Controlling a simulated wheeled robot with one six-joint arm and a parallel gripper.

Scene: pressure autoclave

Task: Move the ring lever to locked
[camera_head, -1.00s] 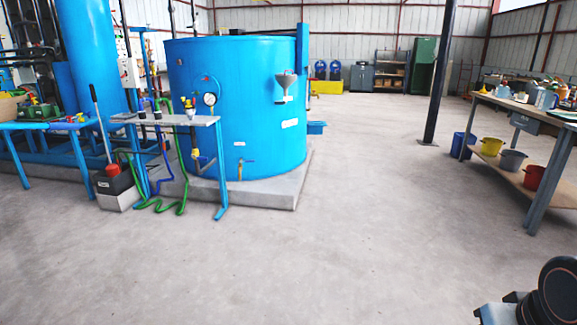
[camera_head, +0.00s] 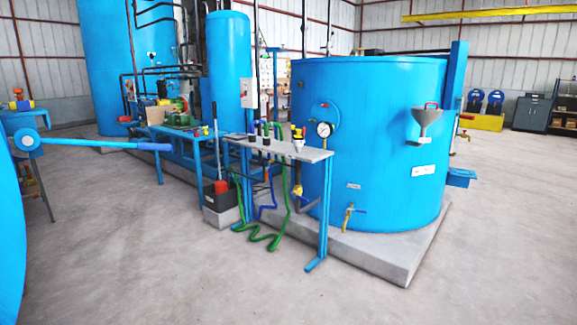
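A blue lever (camera_head: 105,145) sticks out to the right from a round blue hub at the left of the head view. It lies almost level, with a darker blue grip at its right end. It is at the edge of a large curved blue body (camera_head: 8,235), which is mostly cut off by the left picture edge. This looks like the ring lever. No lock marking can be made out. My gripper is not in view.
A big blue tank (camera_head: 375,140) stands on a concrete plinth (camera_head: 395,265) at the right. A narrow blue-legged table (camera_head: 310,155) with hoses stands before it. A grey block (camera_head: 222,215) stands beside that table. The foreground floor is open.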

